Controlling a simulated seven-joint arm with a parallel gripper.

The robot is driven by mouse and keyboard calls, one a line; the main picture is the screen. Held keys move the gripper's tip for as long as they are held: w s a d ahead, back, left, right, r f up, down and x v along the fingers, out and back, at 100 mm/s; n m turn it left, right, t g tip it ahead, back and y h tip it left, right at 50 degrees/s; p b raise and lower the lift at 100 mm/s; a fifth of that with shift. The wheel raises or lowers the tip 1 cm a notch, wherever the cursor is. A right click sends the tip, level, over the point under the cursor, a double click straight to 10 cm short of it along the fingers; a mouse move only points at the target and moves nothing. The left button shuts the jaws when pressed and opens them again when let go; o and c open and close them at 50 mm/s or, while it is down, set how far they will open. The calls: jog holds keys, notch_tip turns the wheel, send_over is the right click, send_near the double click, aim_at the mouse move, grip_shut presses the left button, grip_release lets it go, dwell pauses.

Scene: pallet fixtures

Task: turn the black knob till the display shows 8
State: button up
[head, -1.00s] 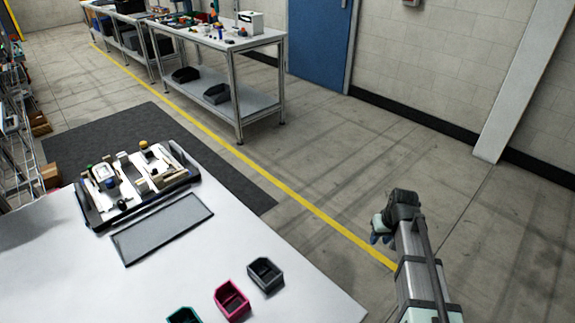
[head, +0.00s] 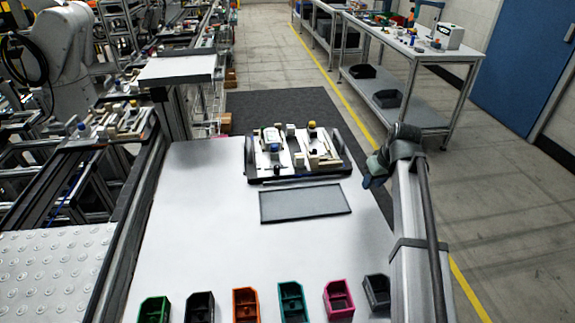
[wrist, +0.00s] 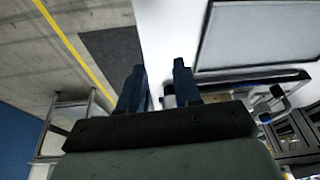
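The black pallet tray (head: 345,166) with its fixtures lies at the far end of the white table in the head view. The black knob and the display are too small to tell apart in either view. My gripper (head: 372,174) is in the air to the right of the tray, apart from it. In the wrist view my gripper (wrist: 159,85) has its two dark blue fingers spread with nothing between them. Part of the tray (wrist: 285,77) shows there to the right of the fingers.
A flat grey panel (head: 305,204) lies in front of the tray. Several coloured bins, among them an orange one (head: 246,304), line the table's near edge. A white robot arm (head: 68,55) and racks stand left. The table's middle left is clear.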

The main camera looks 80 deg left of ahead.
jog(key=s+a+r+n, duration=0.1)
jog(key=s+a+r, duration=0.2)
jog(key=s, duration=0.4)
jog(key=s+a+r+n, duration=0.2)
jog(key=s+a+r, duration=0.15)
jog(key=s, duration=0.25)
jog(key=n+g, duration=0.1)
send_near(277, 167)
jog(key=x, duration=0.9)
jog(key=shift+r, duration=0.1)
grip_shut()
